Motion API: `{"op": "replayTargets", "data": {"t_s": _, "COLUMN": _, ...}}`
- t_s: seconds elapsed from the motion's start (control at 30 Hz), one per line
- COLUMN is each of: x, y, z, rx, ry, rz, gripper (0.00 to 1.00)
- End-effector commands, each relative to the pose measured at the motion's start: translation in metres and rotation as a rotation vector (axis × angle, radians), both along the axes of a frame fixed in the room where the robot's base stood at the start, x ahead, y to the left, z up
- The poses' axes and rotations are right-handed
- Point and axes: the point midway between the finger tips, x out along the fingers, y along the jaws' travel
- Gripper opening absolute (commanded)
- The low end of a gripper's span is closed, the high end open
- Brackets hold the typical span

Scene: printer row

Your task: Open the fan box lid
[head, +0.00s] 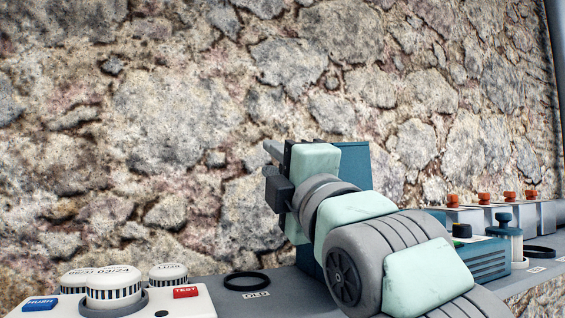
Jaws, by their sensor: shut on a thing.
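The fan box is a dark teal case with a slatted right side (487,262), standing on the grey shelf. A flat teal panel (356,158), which looks like its lid, stands upright behind my gripper. My gripper (271,172) has dark fingers pointing left and is at the panel's left side. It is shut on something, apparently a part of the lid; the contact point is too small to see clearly. My arm hides most of the box's front and middle, including the hinge and the opening.
A white panel at lower left holds round dials (113,287), a blue switch (40,304) and a red TEST switch (186,292). A black ring (246,281) lies by an OLD label. A teal-topped post (504,228) and orange-topped units (484,207) stand right. A stone wall is behind.

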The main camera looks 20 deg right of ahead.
Motion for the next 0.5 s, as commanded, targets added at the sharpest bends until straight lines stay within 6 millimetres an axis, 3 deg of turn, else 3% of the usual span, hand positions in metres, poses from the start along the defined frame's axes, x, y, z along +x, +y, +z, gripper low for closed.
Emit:
{"op": "replayTargets", "data": {"t_s": 0.17, "x": 0.0000, "y": -0.0004, "z": 0.0002, "rx": 0.000, "ry": 0.000, "rz": -0.001, "gripper": 0.00}}
{"op": "replayTargets", "data": {"t_s": 0.2, "x": 0.0000, "y": -0.0004, "z": 0.0002, "rx": 0.000, "ry": 0.000, "rz": -0.001, "gripper": 0.28}}
{"op": "replayTargets", "data": {"t_s": 0.43, "x": 0.0000, "y": -0.0005, "z": 0.0000, "rx": 0.001, "ry": 0.000, "rz": -0.001, "gripper": 0.47}}
{"op": "replayTargets", "data": {"t_s": 0.5, "x": 0.0001, "y": -0.0005, "z": 0.0000, "rx": 0.001, "ry": 0.001, "rz": -0.001, "gripper": 0.47}}
